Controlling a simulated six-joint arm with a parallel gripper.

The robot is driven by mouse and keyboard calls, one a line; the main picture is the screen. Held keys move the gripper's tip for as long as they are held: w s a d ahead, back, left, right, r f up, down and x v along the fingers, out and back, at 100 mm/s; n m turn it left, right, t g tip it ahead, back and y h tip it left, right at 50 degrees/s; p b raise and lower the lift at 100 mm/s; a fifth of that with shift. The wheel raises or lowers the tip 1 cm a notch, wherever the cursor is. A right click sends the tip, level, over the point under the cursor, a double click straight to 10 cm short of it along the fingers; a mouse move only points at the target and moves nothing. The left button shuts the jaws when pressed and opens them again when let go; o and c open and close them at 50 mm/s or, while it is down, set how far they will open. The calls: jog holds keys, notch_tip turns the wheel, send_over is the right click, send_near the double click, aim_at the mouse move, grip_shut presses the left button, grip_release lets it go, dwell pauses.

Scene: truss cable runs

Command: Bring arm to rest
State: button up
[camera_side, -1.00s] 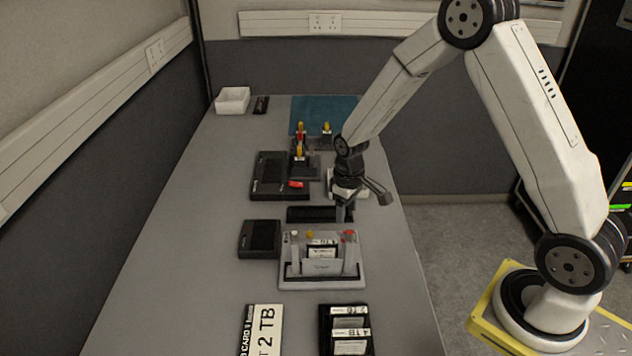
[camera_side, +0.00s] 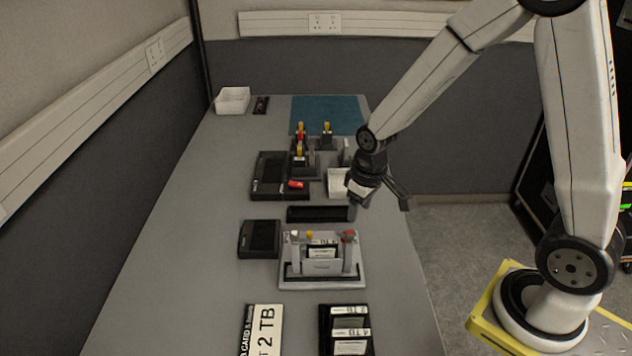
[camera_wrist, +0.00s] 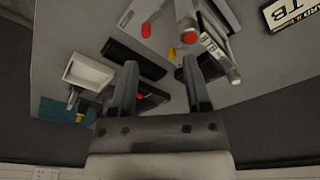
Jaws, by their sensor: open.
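My gripper (camera_side: 378,200) is open and empty, above the right edge of the table in the side view. In the wrist view my gripper (camera_wrist: 160,75) shows two separated fingers with nothing held between them. The grey dock (camera_side: 322,270) with a labelled card upright in its slot and red and yellow knobs stands in front of my gripper, apart from it. The dock also shows at the top of the wrist view (camera_wrist: 215,40).
The table (camera_side: 190,250) holds a black box (camera_side: 268,176), a smaller black box (camera_side: 259,239), a black bar (camera_side: 318,214), yellow-topped connectors (camera_side: 300,150), a "2 TB" sign (camera_side: 262,330) and a black card holder (camera_side: 344,330). A white bin (camera_side: 232,101) and blue mat (camera_side: 326,115) lie at the back.

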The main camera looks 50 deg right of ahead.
jog(key=s+a+r+m+t, duration=0.1)
jog(key=s+a+r, duration=0.1)
jog(key=s, duration=0.6)
jog(key=shift+a+r, duration=0.2)
jog(key=shift+r, duration=0.5)
